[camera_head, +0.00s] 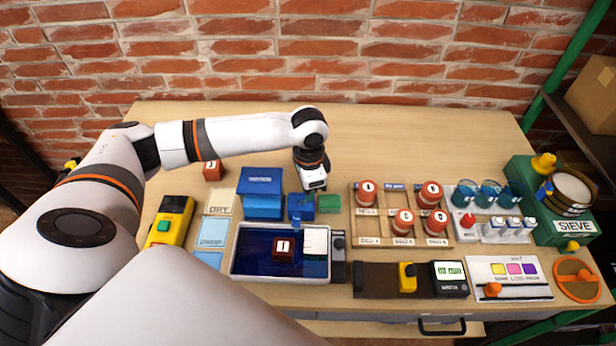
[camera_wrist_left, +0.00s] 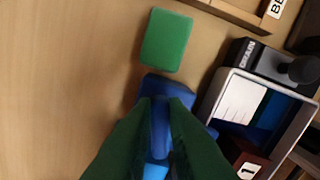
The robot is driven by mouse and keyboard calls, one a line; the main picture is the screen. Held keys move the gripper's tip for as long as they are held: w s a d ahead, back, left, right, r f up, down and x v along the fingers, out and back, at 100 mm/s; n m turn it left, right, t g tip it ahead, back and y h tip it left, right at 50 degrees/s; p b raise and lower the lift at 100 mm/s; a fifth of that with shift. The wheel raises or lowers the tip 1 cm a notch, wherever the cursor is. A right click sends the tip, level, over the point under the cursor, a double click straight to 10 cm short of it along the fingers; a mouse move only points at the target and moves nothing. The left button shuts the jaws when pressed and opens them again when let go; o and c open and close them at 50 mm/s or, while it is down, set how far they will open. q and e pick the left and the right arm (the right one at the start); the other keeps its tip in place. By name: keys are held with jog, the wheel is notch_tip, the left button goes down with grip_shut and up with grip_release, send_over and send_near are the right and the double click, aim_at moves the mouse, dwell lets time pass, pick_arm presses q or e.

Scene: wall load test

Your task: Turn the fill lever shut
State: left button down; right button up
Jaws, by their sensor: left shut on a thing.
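My left gripper (camera_head: 314,187) points down behind the basin, over the blue fill fitting (camera_head: 300,207). In the left wrist view its dark fingers are shut on a narrow blue part (camera_wrist_left: 160,125), which I take as the fill lever. A wider blue block (camera_wrist_left: 165,86) lies beyond the fingertips there. The fingers hide much of the lever, so I cannot tell its exact angle. The basin (camera_head: 233,262) has a pale rim and holds blue water with a dark red block marked 1 (camera_head: 283,250). My right gripper is not in view.
A green block (camera_head: 328,203) sits right of the fitting. A blue box (camera_head: 262,190) stands to its left. A black drain knob (camera_head: 338,243) is at the basin's right. A wooden rack (camera_head: 368,226) holds several red-topped weights. The table behind is clear.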

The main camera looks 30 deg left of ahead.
pick_arm(q)
jog(key=shift+s+d+r+m+p, duration=0.1)
jog(key=shift+r+m+p, duration=0.15)
jog(key=shift+m+p, duration=0.95)
jog(key=shift+f+m+p, duration=0.15)
jog(key=shift+m+p, duration=0.55)
jog(key=shift+p, duration=0.1)
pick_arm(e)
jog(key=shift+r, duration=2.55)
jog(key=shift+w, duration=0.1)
pick_arm(q)
jog(key=c, duration=1.4)
grip_release()
jog(key=shift+d, duration=0.1)
jog(key=shift+c, duration=0.2)
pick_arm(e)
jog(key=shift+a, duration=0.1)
